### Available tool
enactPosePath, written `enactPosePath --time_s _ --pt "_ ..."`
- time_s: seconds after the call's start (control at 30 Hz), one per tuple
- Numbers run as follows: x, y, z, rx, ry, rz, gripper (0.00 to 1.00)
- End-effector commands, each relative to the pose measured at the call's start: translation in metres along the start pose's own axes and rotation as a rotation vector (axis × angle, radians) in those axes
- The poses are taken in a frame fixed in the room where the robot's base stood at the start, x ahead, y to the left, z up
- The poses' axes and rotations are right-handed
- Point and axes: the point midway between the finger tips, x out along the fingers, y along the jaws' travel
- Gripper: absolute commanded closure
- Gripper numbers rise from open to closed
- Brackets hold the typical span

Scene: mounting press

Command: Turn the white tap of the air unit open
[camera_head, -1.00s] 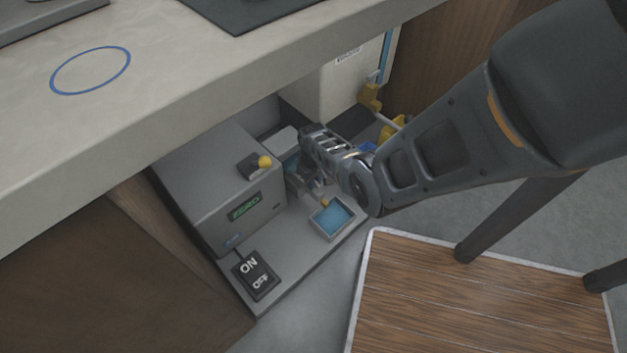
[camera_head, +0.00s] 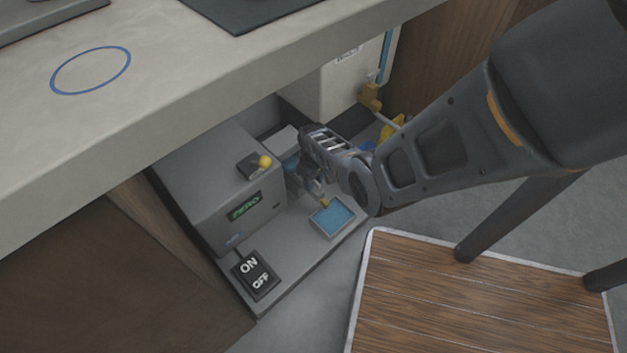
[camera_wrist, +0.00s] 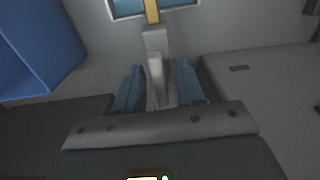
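The white tap (camera_wrist: 155,70) shows in the wrist view as a pale lever on a light block, with a yellow spout (camera_wrist: 152,11) beyond it. My gripper (camera_wrist: 160,82) has its two blue-padded fingers on either side of the lever. They are close to it, but I cannot tell whether they press on it. In the head view my gripper (camera_head: 306,180) reaches down beside the grey unit (camera_head: 208,190), behind the blue tray (camera_head: 330,217). There, my gripper and wrist mostly hide the tap.
An ON/OFF switch (camera_head: 255,275) and a yellow-knobbed lever (camera_head: 262,162) are left of my gripper. The countertop (camera_head: 190,80) overhangs the unit. A blue box (camera_wrist: 35,45) is at left in the wrist view.

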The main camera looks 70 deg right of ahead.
Motion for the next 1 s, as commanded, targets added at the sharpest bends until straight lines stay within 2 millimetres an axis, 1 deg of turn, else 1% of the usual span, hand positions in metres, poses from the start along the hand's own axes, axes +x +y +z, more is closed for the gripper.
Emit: enactPosePath --time_s 0.27,0.37,0.7,0.83,1.0 --pt "-0.002 0.0 0.0 0.001 -0.001 0.0 0.59" --pt "-0.011 0.0 0.0 0.001 0.0 0.0 0.59" --pt "-0.063 0.0 0.0 0.0 0.001 0.0 0.59" --pt "-0.074 0.0 0.0 0.0 0.0 0.0 0.59" --pt "-0.078 0.0 0.0 0.0 -0.001 0.0 0.59"
